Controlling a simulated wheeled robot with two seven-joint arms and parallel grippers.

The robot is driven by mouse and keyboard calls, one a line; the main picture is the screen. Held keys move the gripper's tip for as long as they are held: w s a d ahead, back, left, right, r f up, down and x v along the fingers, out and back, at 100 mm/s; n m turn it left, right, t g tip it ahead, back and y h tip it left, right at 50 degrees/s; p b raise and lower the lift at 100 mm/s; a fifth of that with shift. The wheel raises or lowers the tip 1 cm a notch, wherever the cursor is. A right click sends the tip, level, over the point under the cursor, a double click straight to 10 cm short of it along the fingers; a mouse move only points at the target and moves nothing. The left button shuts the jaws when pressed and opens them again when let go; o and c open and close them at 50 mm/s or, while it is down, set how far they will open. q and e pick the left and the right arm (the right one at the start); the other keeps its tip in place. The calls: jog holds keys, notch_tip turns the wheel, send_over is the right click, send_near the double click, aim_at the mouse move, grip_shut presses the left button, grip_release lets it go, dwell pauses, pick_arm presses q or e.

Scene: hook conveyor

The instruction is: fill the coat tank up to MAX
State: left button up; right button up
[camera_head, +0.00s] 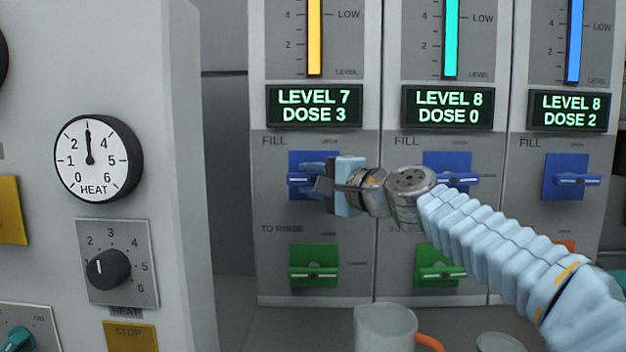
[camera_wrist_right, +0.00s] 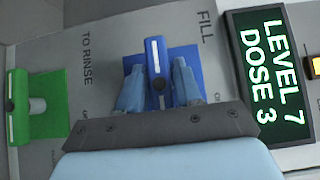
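My right gripper (camera_head: 322,187) reaches in from the right to the left column's FILL valve. In the right wrist view its two light blue fingers (camera_wrist_right: 160,85) lie on either side of the blue fill handle (camera_wrist_right: 153,52), close against it, and look shut on it. The handle also shows in the head view (camera_head: 298,180) and lies level. The left column's display (camera_head: 314,106) reads LEVEL 7, DOSE 3, below a yellow level bar (camera_head: 314,40). The bar's top and any MAX mark are out of view. No tank name is visible. My left gripper is not in view.
The middle display (camera_head: 448,107) reads LEVEL 8, DOSE 0; the right one (camera_head: 569,109) reads LEVEL 8, DOSE 2. Green rinse valves (camera_head: 314,262) sit below. A heat panel (camera_head: 180,130) stands left. A pale mug (camera_head: 384,330) stands below the middle column.

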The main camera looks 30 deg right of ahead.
grip_shut()
jog(key=shift+r+n+g+p, duration=0.1)
jog(key=shift+n+g+p, duration=0.4)
jog(key=shift+p, duration=0.05)
jog(key=shift+n+g, duration=0.5)
jog(key=n+g+h, duration=0.2)
jog(key=g, duration=0.1)
jog(key=shift+f+n+h, duration=0.2)
jog(key=shift+n+h, duration=0.1)
jog(key=shift+n, duration=0.1)
jog(key=shift+o, duration=1.7)
grip_release()
jog(key=shift+s+r, duration=0.1)
